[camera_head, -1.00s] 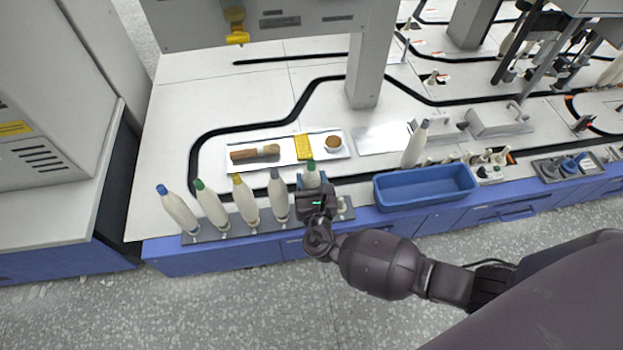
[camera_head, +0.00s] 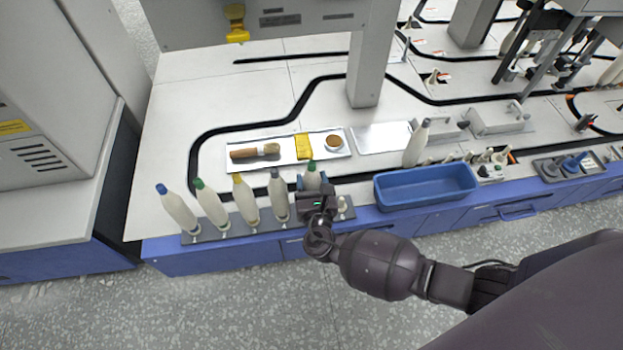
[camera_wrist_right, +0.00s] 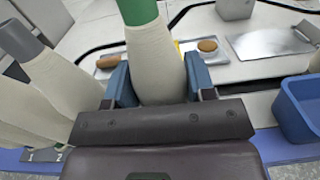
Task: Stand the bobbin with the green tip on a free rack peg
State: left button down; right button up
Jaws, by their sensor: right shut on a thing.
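A white bobbin with a green tip (camera_head: 312,178) stands about upright over the right part of the grey rack (camera_head: 222,231). My right gripper (camera_head: 313,187) is shut around its body. The right wrist view shows the same bobbin (camera_wrist_right: 155,60) between the blue finger pads (camera_wrist_right: 155,84). Its foot is hidden behind the gripper, so I cannot tell if it sits on a peg. A free peg (camera_head: 342,206) shows right of the gripper. Bobbins with blue (camera_head: 178,211), green (camera_head: 211,207), yellow (camera_head: 245,201) and grey (camera_head: 278,197) tips stand on the rack to the left. My left gripper is out of view.
A white tray (camera_head: 275,164) with a brush, a yellow sponge and a small brown-topped dish lies behind the rack. A blue bin (camera_head: 425,201) stands to the right, with a lone grey-tipped bobbin (camera_head: 416,145) behind it. A grey post (camera_head: 366,75) rises farther back.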

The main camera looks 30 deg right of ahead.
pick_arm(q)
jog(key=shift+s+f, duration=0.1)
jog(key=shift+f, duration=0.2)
pick_arm(e)
jog(key=shift+f, duration=0.35)
jog(key=o, duration=0.7)
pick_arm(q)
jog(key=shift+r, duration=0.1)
pick_arm(e)
jog(key=shift+s, duration=0.1)
